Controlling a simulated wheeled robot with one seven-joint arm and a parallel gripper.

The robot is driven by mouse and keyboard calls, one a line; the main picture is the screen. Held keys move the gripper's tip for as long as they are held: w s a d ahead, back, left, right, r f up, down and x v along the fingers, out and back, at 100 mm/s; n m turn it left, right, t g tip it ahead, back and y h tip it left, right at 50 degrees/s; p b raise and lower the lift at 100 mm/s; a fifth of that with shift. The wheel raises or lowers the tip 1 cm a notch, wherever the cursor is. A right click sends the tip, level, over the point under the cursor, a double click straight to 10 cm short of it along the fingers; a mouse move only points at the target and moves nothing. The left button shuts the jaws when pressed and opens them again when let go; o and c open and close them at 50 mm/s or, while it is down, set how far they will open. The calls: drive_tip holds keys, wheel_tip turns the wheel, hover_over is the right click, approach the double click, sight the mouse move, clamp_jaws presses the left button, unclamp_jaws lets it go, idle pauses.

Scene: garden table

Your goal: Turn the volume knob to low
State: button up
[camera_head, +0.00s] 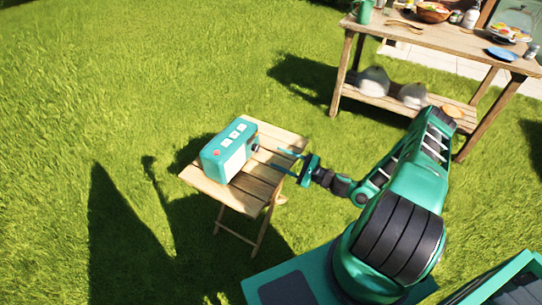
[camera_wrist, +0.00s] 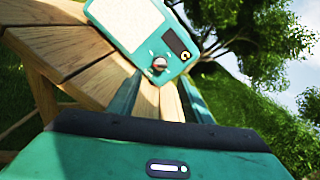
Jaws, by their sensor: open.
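A teal radio (camera_head: 228,150) with a pale front panel stands on a small wooden folding table (camera_head: 205,186). In the wrist view the radio (camera_wrist: 112,38) appears tilted, and a round knob (camera_wrist: 159,64) with a reddish mark on it shows near its lower edge. A dark knob-like part (camera_head: 255,144) sits at the radio's right end in the head view. My gripper (camera_head: 280,160) is open and empty, to the right of the radio and pointing at it. In the wrist view its two fingers (camera_wrist: 160,85) are apart, with the knob between and beyond their tips; I see no contact.
A dark rectangular panel (camera_wrist: 176,42) is beside the knob. A larger wooden table (camera_head: 450,40) with dishes, a green mug (camera_head: 364,12) and a blue plate (camera_head: 502,54) stands at the back right. Grass around the small table is clear at left.

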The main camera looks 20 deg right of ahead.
drive_tip(key=shift+s+d, duration=0.35)
drive_tip(key=shift+s, duration=0.2)
